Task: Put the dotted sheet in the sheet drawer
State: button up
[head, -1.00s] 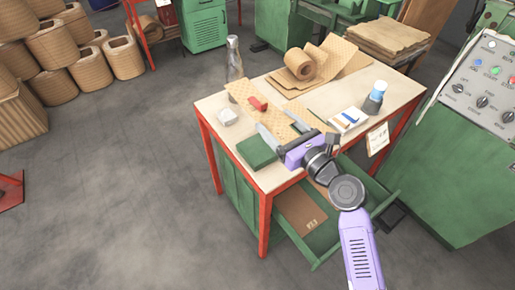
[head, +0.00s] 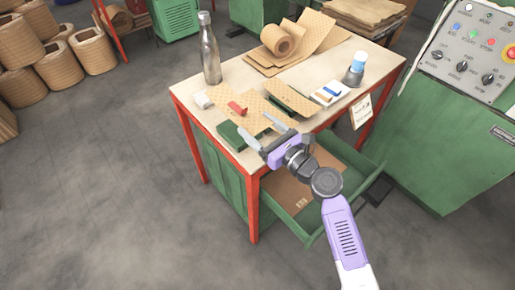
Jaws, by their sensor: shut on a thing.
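A tan patterned sheet (head: 256,106) lies on the table, with a red block (head: 237,108) on it. A second tan patterned sheet (head: 291,98) lies just to its right. At this size I cannot clearly tell their patterns apart. My gripper (head: 262,129) is at the table's near edge. Its two fingers stand apart, with the near end of the left patterned sheet between them, and it appears shut on that sheet. The green drawer (head: 343,207) under the table is pulled open. A brown sheet (head: 292,192) with a small label lies in it. My arm hides part of the drawer.
A dark green box (head: 236,138) sits beside the fingers. A green control cabinet (head: 435,130) is at right.

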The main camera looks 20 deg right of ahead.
jog(key=shift+f+b, duration=1.35)
jog(key=shift+f, duration=2.65)
jog(key=shift+f, duration=0.3)
jog(key=o, duration=1.3)
jog(key=shift+r, duration=0.1)
jog(key=shift+b, duration=0.35)
jog(key=v, duration=0.8)
jog(key=shift+w+d, duration=0.1)
